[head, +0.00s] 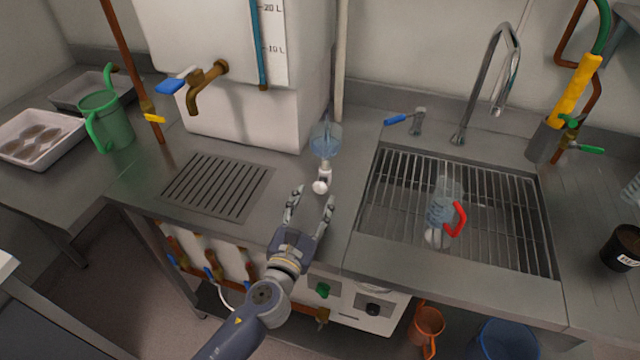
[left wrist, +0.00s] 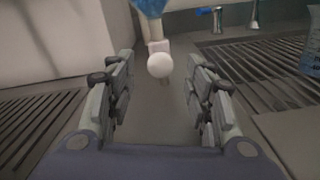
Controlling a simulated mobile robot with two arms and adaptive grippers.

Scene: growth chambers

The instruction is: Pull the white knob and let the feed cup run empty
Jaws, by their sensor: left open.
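The white knob (head: 320,186) sticks out toward me at the bottom of the feed cup (head: 326,140), a clear cup with bluish contents mounted beside the white tank. My left gripper (head: 311,196) is open, its fingers pointing at the knob from the front. In the left wrist view the knob (left wrist: 160,65) is centred just beyond the two open fingertips, with nothing between them. The blue lower part of the cup (left wrist: 150,8) shows at the top edge there. How full the cup is cannot be told. My right gripper is not in view.
A white tank (head: 240,60) with a brass tap (head: 205,88) stands behind. A slotted drain (head: 218,185) lies left; a sink grate (head: 395,195) lies right, bearing a clear jug with a red handle (head: 442,205). A blue-handled valve (head: 408,119) stands behind the sink.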

